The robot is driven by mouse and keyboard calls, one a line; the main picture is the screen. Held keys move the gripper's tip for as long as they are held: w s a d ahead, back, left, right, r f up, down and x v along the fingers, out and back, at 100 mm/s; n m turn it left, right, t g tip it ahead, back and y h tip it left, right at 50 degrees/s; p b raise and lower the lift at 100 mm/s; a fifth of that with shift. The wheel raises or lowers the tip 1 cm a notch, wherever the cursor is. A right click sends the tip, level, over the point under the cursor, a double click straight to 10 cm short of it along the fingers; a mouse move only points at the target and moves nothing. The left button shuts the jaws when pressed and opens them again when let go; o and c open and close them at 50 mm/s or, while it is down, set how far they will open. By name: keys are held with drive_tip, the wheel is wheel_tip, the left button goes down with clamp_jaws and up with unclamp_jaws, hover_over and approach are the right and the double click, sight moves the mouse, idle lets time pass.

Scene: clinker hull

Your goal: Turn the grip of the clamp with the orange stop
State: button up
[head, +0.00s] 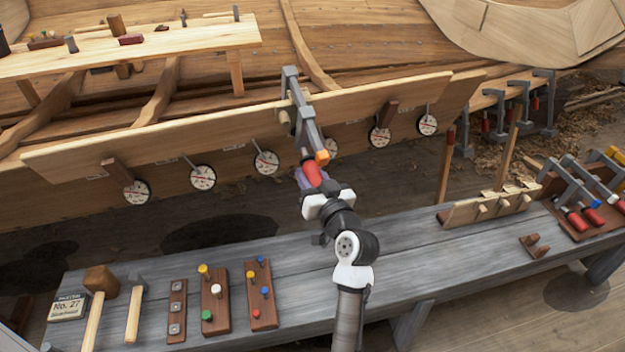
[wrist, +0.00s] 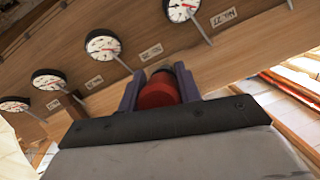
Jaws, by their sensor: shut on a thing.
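The clamp (head: 306,122) with the orange stop (head: 322,156) is a grey metal bar clamp. It hangs over the upper edge of the hull plank, its bar reaching down towards me. Its red grip (head: 313,173) is between the fingers of my gripper (head: 311,183). In the wrist view the red grip (wrist: 158,91) shows end-on between the two purple-grey fingers (wrist: 160,88), which are shut on it. The far jaw of the clamp behind the plank is partly hidden.
The grey bench (head: 390,262) below my arm holds mallets, peg boards (head: 215,300) and, at right, a rack of other clamps (head: 585,205).

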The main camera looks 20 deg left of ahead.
drive_tip(key=m+g+y+b, duration=0.1)
drive_tip(key=m+y+b, duration=0.2)
drive_tip(key=shift+s+a+m+g, duration=0.1)
drive_tip(key=shift+s+m+g, duration=0.05)
drive_tip(key=shift+m+g, duration=0.25)
drive_tip(key=m, duration=0.1)
drive_tip(key=m+y+b, duration=0.1)
drive_tip(key=m+g+y+b, duration=0.1)
drive_tip(key=shift+s+a+r+m, duration=0.1)
drive_tip(key=shift+s+r+m, duration=0.05)
drive_tip(key=shift+r+m, duration=0.15)
idle(0.4)
drive_tip(key=o, duration=1)
drive_tip(key=b+v, duration=0.3)
drive_tip(key=v, duration=1)
drive_tip(key=shift+d+f, duration=0.25)
drive_tip(key=shift+d, duration=0.1)
drive_tip(key=shift+s, duration=0.1)
